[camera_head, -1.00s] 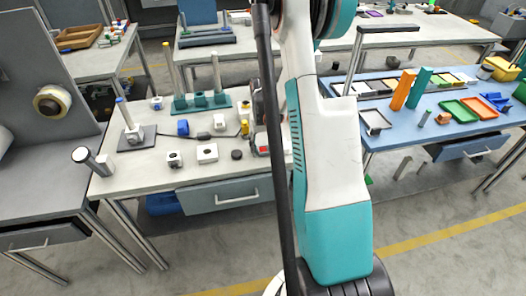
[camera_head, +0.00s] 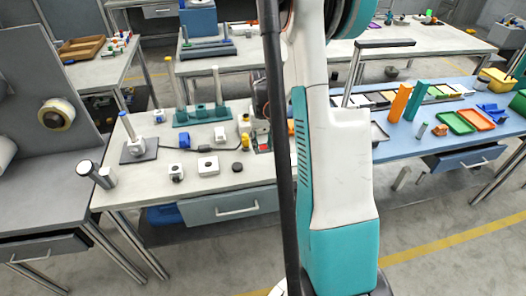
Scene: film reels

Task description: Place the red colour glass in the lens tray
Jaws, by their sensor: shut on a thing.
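My gripper (camera_head: 262,128) is at the back right of the near white table, mostly hidden behind a black pole and my own white and teal arm. A small red piece (camera_head: 264,147), which looks like the red colour glass, shows at its lower end, and the gripper is shut on it. The fingers are too small and covered to make out clearly.
The white table (camera_head: 130,187) holds a teal stand (camera_head: 200,116) with posts, a blue block (camera_head: 184,141), white blocks and a black disc (camera_head: 237,167). On the blue table (camera_head: 398,142) stand orange (camera_head: 400,102) and teal uprights, with green (camera_head: 457,122) and orange trays to the right.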

